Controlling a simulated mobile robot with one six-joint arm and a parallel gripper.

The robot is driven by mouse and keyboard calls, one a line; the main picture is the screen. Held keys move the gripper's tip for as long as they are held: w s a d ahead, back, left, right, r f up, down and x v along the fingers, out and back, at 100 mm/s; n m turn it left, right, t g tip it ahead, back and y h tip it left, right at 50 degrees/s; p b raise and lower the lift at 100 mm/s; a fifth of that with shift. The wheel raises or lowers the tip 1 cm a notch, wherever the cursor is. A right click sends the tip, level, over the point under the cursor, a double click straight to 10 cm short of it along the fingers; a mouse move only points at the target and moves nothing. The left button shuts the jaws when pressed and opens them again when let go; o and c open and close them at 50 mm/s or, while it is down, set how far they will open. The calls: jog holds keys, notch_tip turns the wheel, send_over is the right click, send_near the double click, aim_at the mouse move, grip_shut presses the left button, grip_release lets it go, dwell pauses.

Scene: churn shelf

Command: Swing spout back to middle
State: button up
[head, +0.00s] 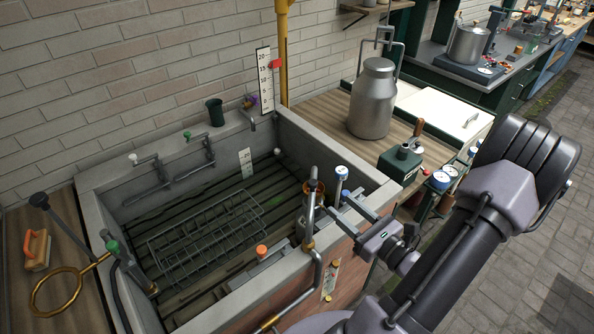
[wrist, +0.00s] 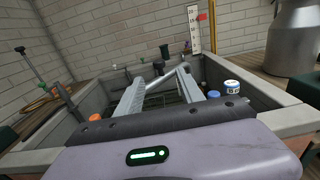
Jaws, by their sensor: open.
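A grey metal spout (head: 311,215) rises from a brass collar at the front rim of the stone sink (head: 373,197). In the wrist view the bent grey pipe of the spout (wrist: 165,82) lies across the space between my finger tips, and its bend is near the right finger. My gripper (head: 335,203) is open, its fingers reaching from the right over the front rim toward the spout. In the wrist view my gripper (wrist: 160,88) has its two fingers well apart. I cannot tell whether either finger touches the pipe.
A wire rack (head: 205,240) lies in the sink. A milk churn (head: 372,100) stands on the wooden counter at right.

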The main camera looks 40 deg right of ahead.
aim_at(312, 202)
jog(key=w+d, duration=0.1)
jog(key=w, duration=1.3)
jog(key=shift+w+d+b, duration=0.2)
jog(key=shift+w+b, duration=0.15)
jog(key=shift+w, duration=0.05)
jog(key=shift+c, duration=0.3)
grip_shut()
